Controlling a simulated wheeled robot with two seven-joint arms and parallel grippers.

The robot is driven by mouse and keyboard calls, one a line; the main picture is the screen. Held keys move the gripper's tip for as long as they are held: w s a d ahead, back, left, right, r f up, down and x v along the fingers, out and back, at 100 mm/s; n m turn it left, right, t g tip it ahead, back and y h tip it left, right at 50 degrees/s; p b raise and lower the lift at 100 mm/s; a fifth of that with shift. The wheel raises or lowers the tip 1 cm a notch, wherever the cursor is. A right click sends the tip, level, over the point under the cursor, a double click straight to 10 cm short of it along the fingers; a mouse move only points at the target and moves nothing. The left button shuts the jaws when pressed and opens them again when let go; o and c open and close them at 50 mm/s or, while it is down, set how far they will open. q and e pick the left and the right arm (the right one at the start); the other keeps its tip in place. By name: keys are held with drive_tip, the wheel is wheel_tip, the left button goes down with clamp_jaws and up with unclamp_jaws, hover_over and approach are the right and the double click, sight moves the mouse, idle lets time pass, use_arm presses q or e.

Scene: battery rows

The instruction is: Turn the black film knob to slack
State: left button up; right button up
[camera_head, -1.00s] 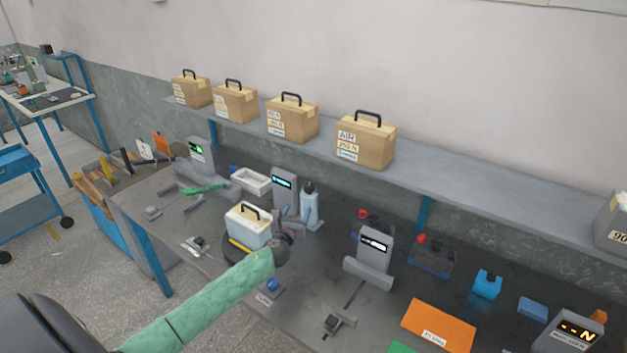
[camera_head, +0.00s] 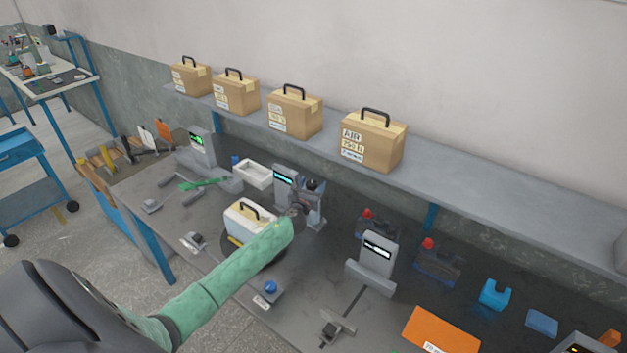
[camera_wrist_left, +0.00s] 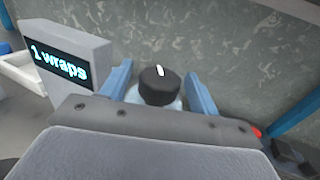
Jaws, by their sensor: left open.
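The black film knob (camera_wrist_left: 158,86) shows in the left wrist view, round, with a white mark near its top, on top of a pale blue film roll. My left gripper (camera_wrist_left: 160,88) is open, with one blue finger on each side of the knob; I cannot tell whether either finger touches it. My right gripper is not in view.
A white box with a black handle (camera_head: 246,219) stands on the dark turntable (camera_head: 262,262), close to my forearm. A white tray (camera_head: 252,174) lies behind. Cartons (camera_head: 372,140) stand on the shelf (camera_head: 480,200) above. A blue button (camera_head: 270,287) is at the bench front.

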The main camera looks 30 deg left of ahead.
use_arm(q)
drive_tip(key=shift+x, duration=0.8)
drive_tip(key=shift+r, duration=0.2)
drive_tip(key=shift+f, duration=0.15)
drive_tip(key=shift+w, duration=0.1)
drive_tip(key=c, duration=1)
drive_tip(key=shift+n+y, duration=0.3)
drive_tip(key=shift+y, duration=0.1)
